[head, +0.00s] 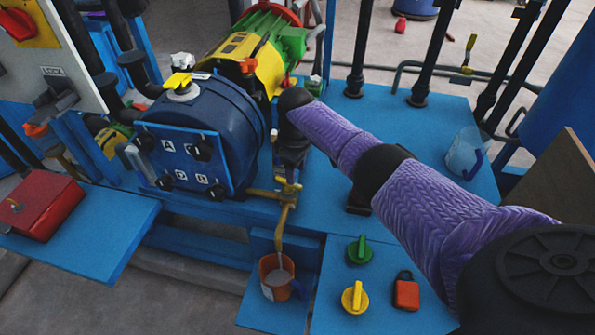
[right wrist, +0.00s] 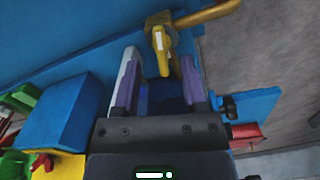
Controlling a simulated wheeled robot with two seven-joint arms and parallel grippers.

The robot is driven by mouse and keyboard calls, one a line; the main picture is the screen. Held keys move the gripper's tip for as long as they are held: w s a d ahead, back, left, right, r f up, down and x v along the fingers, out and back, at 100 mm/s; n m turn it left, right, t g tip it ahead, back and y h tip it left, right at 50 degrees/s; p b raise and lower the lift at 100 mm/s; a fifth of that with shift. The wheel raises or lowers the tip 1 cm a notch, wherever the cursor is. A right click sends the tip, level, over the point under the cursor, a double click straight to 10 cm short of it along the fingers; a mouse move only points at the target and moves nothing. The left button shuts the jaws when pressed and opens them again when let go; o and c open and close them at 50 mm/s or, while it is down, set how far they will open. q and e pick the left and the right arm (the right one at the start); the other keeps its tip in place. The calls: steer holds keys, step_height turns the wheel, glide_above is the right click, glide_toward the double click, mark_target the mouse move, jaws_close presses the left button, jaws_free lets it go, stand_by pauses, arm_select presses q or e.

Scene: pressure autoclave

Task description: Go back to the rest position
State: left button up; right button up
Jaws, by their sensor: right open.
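My right arm, in a purple sleeve, reaches from the lower right of the head view to the blue autoclave vessel (head: 222,118). My right gripper (head: 290,178) is beside the vessel's right side, just above a brass drain pipe (head: 283,218). In the right wrist view my right gripper (right wrist: 160,88) is open, its two purple fingers apart. A yellow valve (right wrist: 160,42) on the brass pipe lies beyond and between the fingertips. Nothing is seen held; whether a finger touches the valve I cannot tell. My left gripper is not in view.
An orange cup (head: 272,265) stands under the pipe's end. A green knob (head: 359,250), a yellow knob (head: 354,298) and a red padlock (head: 406,292) lie below my arm. A clear jug (head: 464,153) stands right. A red box (head: 40,208) sits left.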

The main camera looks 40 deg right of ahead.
step_height(320, 180, up, 4)
steer(key=shift+p, duration=0.65)
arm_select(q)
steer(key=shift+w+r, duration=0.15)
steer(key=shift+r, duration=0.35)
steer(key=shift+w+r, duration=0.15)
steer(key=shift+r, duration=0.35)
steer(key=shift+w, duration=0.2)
